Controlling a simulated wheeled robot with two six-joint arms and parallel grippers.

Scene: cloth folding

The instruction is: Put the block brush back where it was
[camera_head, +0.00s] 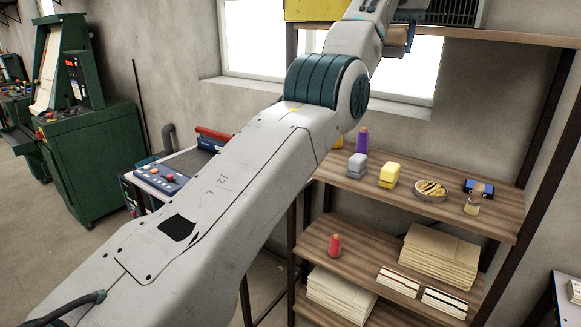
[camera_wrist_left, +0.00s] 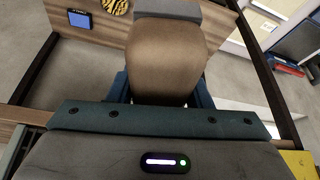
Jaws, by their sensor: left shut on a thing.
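The block brush, a brown rounded block (camera_wrist_left: 168,58), fills the upper middle of the left wrist view, with a grey part along its far edge. My left gripper (camera_head: 402,33) is at the top of the head view, beside the top shelf, and is shut on the brush. A small brown part of the brush (camera_head: 396,50) shows there below the teal gripper parts. In the left wrist view, blue finger parts show at both sides of the block. My right gripper is in neither view.
The top shelf board (camera_head: 500,35) holds a yellow box (camera_head: 312,9) and a dark crate (camera_head: 452,11). The middle shelf (camera_head: 475,215) holds small bottles, blocks and a bowl (camera_head: 431,190). Lower shelves hold stacked cardboard (camera_head: 440,255). My left arm hides much of the room.

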